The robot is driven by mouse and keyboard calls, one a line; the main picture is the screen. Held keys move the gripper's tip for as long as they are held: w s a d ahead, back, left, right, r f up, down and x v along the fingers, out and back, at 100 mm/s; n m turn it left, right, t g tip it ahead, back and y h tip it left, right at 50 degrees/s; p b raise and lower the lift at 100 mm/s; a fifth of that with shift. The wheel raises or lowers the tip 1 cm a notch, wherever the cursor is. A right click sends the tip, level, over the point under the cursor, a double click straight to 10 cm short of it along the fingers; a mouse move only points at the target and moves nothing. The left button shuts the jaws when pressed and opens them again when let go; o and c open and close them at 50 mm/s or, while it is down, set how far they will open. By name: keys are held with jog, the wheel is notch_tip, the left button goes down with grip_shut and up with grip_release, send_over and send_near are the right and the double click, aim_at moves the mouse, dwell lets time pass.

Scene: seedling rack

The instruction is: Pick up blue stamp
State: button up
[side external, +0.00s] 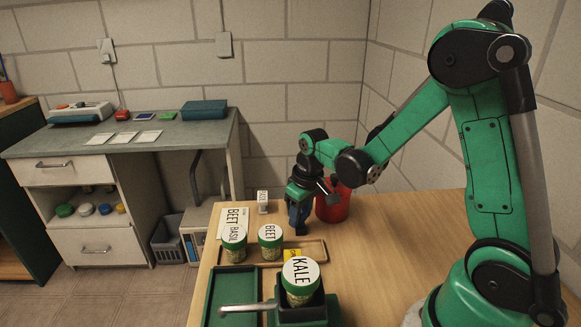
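My gripper (299,208) points down at the back left of the wooden table, just left of a red cup. A dark blue upright shape (297,217) shows at the fingers, close to the tabletop. It may be the blue stamp, but it is small and partly hidden, and I cannot tell it from the fingers for sure. Whether the fingers are open or shut on it does not show.
The red cup (332,204) stands very close to my gripper. A small white tag (262,201) stands behind. The right of the table is clear.

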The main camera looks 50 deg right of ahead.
grip_shut()
